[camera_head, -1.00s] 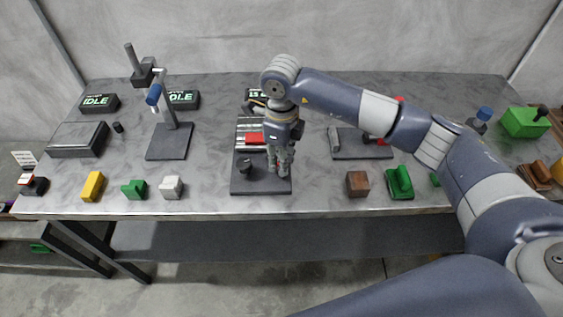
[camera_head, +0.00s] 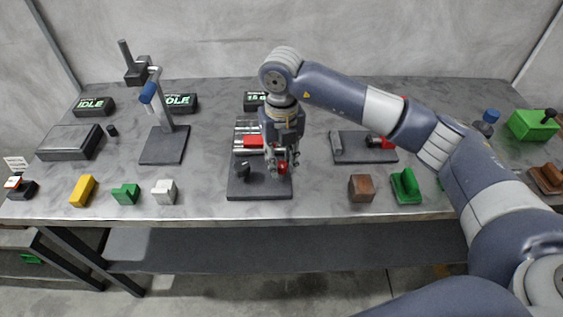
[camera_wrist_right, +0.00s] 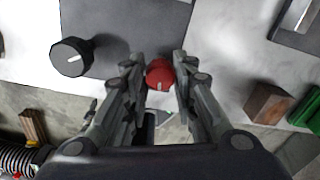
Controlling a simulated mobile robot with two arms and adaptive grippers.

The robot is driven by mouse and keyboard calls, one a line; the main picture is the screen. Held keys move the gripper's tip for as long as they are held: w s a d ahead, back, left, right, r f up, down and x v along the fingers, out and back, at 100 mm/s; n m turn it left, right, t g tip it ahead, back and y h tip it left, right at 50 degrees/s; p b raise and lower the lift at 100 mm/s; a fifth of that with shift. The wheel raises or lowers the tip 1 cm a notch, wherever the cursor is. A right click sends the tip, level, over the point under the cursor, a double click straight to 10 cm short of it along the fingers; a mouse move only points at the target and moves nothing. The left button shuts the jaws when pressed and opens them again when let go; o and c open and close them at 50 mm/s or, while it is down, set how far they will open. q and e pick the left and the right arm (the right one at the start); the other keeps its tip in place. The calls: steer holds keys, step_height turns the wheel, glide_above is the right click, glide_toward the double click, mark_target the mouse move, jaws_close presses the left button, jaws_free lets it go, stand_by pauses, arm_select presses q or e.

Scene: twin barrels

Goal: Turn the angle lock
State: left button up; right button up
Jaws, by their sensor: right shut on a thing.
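A red knob (camera_head: 283,168), which seems to be the angle lock, sits on the front right part of a dark base plate (camera_head: 258,190). My right gripper (camera_head: 282,165) comes down over it from above, its fingers shut around the knob. In the right wrist view, the red knob (camera_wrist_right: 159,74) sits between the two fingertips (camera_wrist_right: 158,72), with a short white mark on it. A black knob (camera_head: 243,169) stands to its left on the same plate; in the wrist view this black knob (camera_wrist_right: 72,57) also has a white mark. My left gripper is not in view.
Behind the knobs on the plate lie metal rails with a red block (camera_head: 253,141). A display box (camera_head: 254,101) stands behind, partly hidden by my arm. A brown cube (camera_head: 361,188) and a green part (camera_head: 405,186) lie to the right. A white block (camera_head: 164,191) lies left.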

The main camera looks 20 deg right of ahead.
mark_target(282, 164)
steer(key=shift+m, duration=0.6)
steer(key=o, duration=1.1)
steer(key=shift+r, duration=0.1)
step_height(282, 164, up, 12)
steer(key=shift+f, duration=0.1)
